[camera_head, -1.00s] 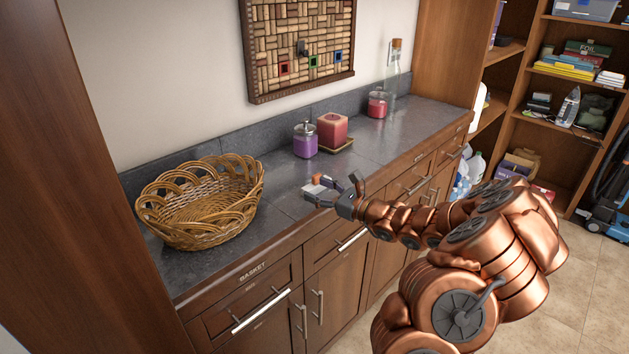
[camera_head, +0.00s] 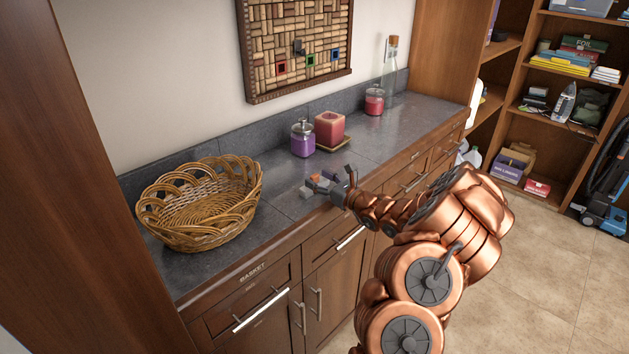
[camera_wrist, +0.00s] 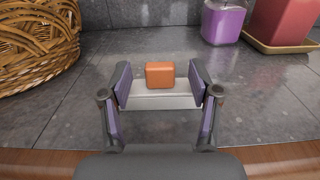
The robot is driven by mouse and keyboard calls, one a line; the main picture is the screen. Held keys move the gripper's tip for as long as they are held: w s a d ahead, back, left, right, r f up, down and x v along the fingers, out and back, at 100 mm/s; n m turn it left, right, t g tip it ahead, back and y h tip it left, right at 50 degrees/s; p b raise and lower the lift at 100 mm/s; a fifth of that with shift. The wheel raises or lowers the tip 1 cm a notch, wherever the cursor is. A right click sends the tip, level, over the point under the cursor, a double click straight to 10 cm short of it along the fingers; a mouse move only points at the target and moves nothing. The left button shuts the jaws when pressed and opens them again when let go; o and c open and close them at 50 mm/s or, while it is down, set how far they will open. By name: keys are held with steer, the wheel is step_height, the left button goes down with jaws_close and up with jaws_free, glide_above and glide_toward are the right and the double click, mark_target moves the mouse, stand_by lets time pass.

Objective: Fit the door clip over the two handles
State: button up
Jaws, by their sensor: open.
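The door clip, an orange block on a pale grey base (camera_wrist: 160,76), lies on the dark countertop near its front edge. It also shows in the head view (camera_head: 306,192), partly covered by my gripper (camera_head: 326,182). In the wrist view my gripper (camera_wrist: 161,87) is open, with one finger on each side of the clip. I cannot tell whether either finger touches it. Two upright bar handles, a left one (camera_head: 302,318) and a right one (camera_head: 319,306), sit side by side on the cabinet doors below the counter.
A wicker basket (camera_head: 200,205) stands left of the clip. A purple jar (camera_head: 303,138) and a red candle (camera_head: 329,128) on a tray stand behind it. Horizontal drawer handles (camera_head: 261,310) stick out above the doors. Floor (camera_head: 540,260) to the right is clear.

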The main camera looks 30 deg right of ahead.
steer(key=shift+w+a, duration=0.15)
steer(key=shift+w, duration=0.3)
steer(key=c, duration=1.1)
